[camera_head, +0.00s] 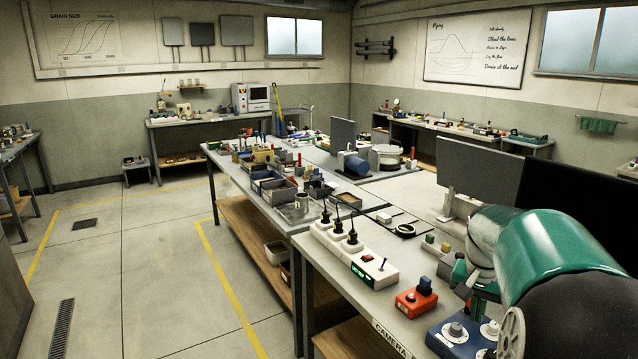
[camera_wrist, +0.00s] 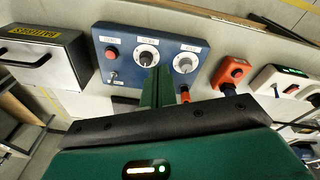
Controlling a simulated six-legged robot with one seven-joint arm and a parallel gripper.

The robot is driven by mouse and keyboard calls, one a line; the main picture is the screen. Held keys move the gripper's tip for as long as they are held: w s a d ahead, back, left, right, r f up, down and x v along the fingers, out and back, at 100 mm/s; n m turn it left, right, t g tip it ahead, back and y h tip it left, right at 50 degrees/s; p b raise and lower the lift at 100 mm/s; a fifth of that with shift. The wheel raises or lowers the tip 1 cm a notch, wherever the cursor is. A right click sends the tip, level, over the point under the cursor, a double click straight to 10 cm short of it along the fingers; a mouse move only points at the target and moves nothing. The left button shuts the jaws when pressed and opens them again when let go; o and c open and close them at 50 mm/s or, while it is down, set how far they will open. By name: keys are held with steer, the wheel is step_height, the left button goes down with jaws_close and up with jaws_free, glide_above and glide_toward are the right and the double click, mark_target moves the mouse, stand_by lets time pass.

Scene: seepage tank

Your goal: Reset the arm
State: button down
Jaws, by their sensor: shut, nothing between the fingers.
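My gripper (camera_wrist: 158,88) shows in the wrist view as green fingers, closed together with nothing between them. They point at the blue control panel (camera_wrist: 116,62), over its lower middle edge in the picture. Whether they touch it cannot be told. The panel carries two dials, a red button and a small toggle.
An orange switch box (camera_head: 416,300) and a white socket strip (camera_head: 376,272) with black plugs stand on the bench left of my arm. A dark case (camera_wrist: 45,60) with a yellow label lies left of the panel. Dark screens stand behind my arm. The floor at left is open.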

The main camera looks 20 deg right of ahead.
steer(key=w+a+r+n+t+h, duration=0.1)
steer(key=a+r+n, duration=0.15)
steer(key=a, duration=0.75)
steer(key=a+r+n+t, duration=0.1)
steer(key=a+r+n, duration=0.15)
steer(key=a, duration=0.85)
steer(key=s+a+f+n+t+y, duration=0.1)
steer(key=s+a+n, duration=0.2)
steer(key=a, duration=0.4)
steer(key=s+a+f+n+t+y, duration=0.1)
steer(key=s+a+n+t, duration=0.1)
steer(key=a, duration=0.5)
steer(key=shift+s+a+n+y, duration=0.35)
steer(key=shift+s+n, duration=0.45)
steer(key=shift+s, duration=0.4)
